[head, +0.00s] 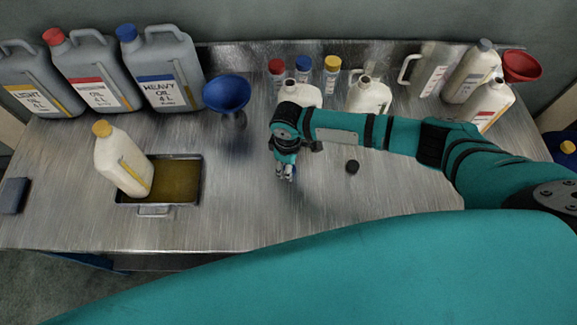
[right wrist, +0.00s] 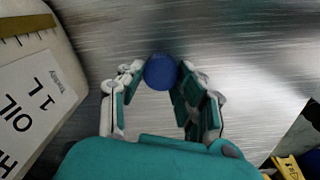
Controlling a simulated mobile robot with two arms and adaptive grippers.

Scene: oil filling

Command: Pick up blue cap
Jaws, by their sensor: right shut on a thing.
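The blue cap (right wrist: 160,71) is a small round blue disc between the fingertips of my right gripper (right wrist: 152,78) in the right wrist view. The fingers are closed on its two sides. In the head view my right gripper (head: 285,172) points down over the middle of the metal table (head: 240,215), and the cap is mostly hidden by the fingers. I cannot tell whether the cap still touches the table. My left gripper is not in view.
White jugs (head: 369,97) without caps stand behind my right gripper. A blue funnel (head: 227,93), an oil tray (head: 178,181) with a tilted white bottle (head: 122,160), and large grey jugs (head: 165,75) are to the left. The table's front middle is clear.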

